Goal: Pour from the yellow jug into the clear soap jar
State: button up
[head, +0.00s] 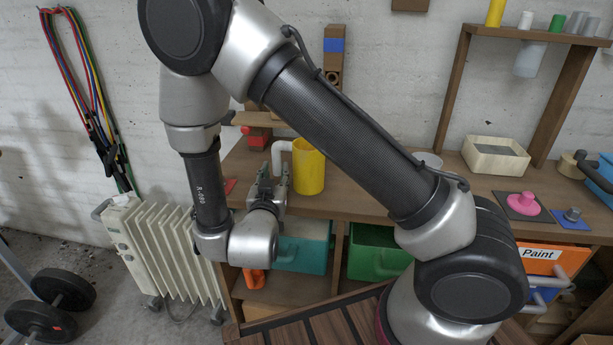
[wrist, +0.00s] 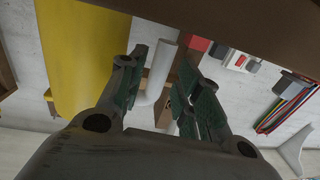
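The yellow jug (head: 309,168) stands upright on the wooden bench, with its white handle (head: 281,152) on the left side. My gripper (head: 273,175) is just in front of the handle, below its upper bend. In the wrist view, the jug (wrist: 84,55) fills the upper left. The white handle (wrist: 161,70) shows between the two spread fingers of my gripper (wrist: 160,78), with gaps on both sides. A pale, round-rimmed vessel (head: 429,159) is partly hidden behind my arm; I cannot tell for sure whether it is the clear soap jar.
A translucent cup (head: 528,61) hangs from the shelf (head: 545,37). Teal (head: 303,252) and green (head: 375,252) bins sit below the bench top. A radiator (head: 160,245) stands left.

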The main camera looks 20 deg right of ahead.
aim_at(276, 165)
jog(key=x, duration=0.3)
jog(key=shift+w+d+r, duration=0.1)
jog(key=shift+w+r, duration=0.05)
jog(key=shift+w, duration=0.25)
grip_shut()
jog(key=shift+r, duration=0.15)
